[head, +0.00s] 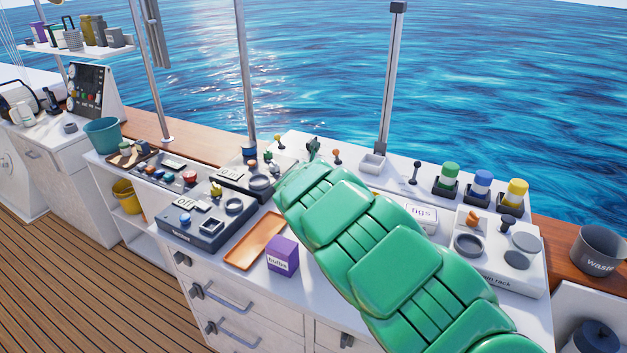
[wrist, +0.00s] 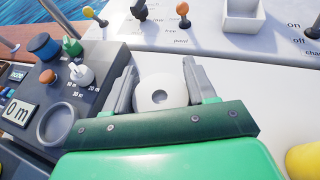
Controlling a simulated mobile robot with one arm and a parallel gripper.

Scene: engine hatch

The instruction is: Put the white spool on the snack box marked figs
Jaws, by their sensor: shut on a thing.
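In the wrist view the white spool (wrist: 175,88), with a hole in its middle, sits between the two grey fingers of my gripper (wrist: 160,76). My gripper is shut on it. In the head view my green arm hides both the gripper and the spool. The snack box marked figs (head: 422,213) is white with a purple label and stands on the white counter, just right of my arm; the arm covers part of it. The figs box does not show in the wrist view.
A purple box marked truffles (head: 282,255) and an orange tray (head: 256,240) lie left of my arm. A rack with round recesses (head: 500,258) is at the right. A dark instrument (wrist: 65,85) with knobs is close left of my gripper. Levers line the back panel.

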